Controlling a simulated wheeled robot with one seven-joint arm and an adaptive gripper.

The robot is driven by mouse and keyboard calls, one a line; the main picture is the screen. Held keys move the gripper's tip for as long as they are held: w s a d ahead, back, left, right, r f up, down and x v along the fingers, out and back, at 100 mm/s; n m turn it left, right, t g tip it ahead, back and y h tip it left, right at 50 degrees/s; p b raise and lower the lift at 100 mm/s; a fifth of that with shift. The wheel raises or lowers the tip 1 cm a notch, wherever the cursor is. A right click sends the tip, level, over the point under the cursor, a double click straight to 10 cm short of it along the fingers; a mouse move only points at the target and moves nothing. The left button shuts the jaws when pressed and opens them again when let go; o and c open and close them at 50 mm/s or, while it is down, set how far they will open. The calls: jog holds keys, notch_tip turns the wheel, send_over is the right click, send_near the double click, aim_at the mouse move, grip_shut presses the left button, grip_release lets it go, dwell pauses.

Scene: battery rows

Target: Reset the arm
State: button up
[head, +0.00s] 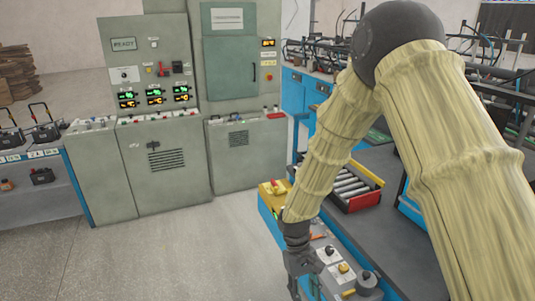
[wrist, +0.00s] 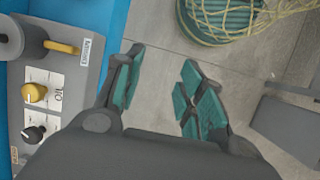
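My arm comes down from the upper right in the head view, in a pale yellow cover. My gripper (head: 299,281) hangs low at the bottom middle, beside the blue bench edge. In the wrist view my gripper (wrist: 160,88) shows two fingers with teal pads, spread apart. Only bare floor shows between them, so it is open and empty. The lower tips are cut off or hard to make out in the head view.
A control panel with knobs (wrist: 40,105) lies close left of my gripper. A red tray of rollers (head: 350,187) is on the dark bench. Grey-green cabinets (head: 160,150) stand behind. A teal round object with yellow cord (wrist: 222,18) is on the floor. Open floor lies left.

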jog(key=s+d+f+m+y, duration=0.1)
jog(key=s+d+f+y, duration=0.1)
jog(key=s+f, duration=0.7)
jog(key=s+d+f+m+t, duration=0.1)
jog(key=s+d+f, duration=0.4)
jog(key=s, duration=0.4)
jog(key=s+d+f+m+t, duration=0.2)
jog(key=s+d+f, duration=0.3)
jog(key=s, duration=0.5)
notch_tip(320, 180, down, 2)
jog(key=shift+s+f+m+t, duration=0.2)
jog(key=shift+s+m+t, duration=0.1)
